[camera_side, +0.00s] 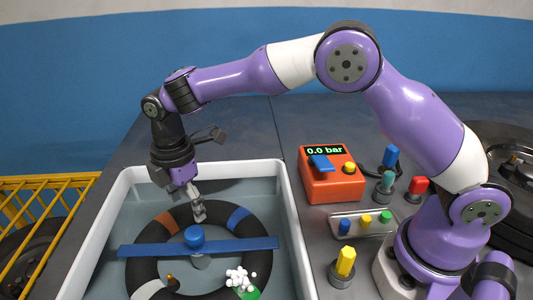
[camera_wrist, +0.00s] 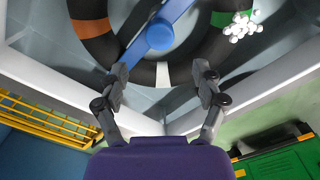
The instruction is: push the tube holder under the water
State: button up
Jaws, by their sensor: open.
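The tube holder (camera_side: 150,247) is a long blue bar with a round blue knob (camera_side: 195,236) at its middle. It lies across a black ring-shaped tube (camera_side: 143,272) with orange, blue, white and green patches. Both are in a white-rimmed water basin (camera_side: 290,215). In the wrist view the holder (camera_wrist: 182,8) and its knob (camera_wrist: 160,34) show at the top. My gripper (camera_side: 192,207) is open and empty over the far part of the ring, behind the knob. In the wrist view its fingers (camera_wrist: 162,78) are spread apart. White bubbles (camera_side: 241,279) cluster at the green patch.
A red pressure box (camera_side: 332,175) reading 0.0 bar stands right of the basin. A tray of coloured pieces (camera_side: 364,223) and a yellow-topped piece (camera_side: 345,262) are nearby. A yellow rack (camera_side: 45,190) is at the left. The basin walls surround the ring.

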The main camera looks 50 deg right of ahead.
jog(key=shift+r, duration=1.5)
jog(key=shift+d, duration=0.1)
jog(key=s+d+r+m+t, duration=0.4)
jog(key=s+d+r+m, duration=0.7)
jog(key=d+m, duration=0.15)
jog(key=s+d+f+m+t, duration=0.1)
jog(key=s+d+m, duration=0.3)
jog(key=s, duration=0.3)
jog(key=shift+d+f+m+t, duration=0.15)
jog(key=shift+f+m+t, duration=0.2)
jog(key=shift+m, duration=0.4)
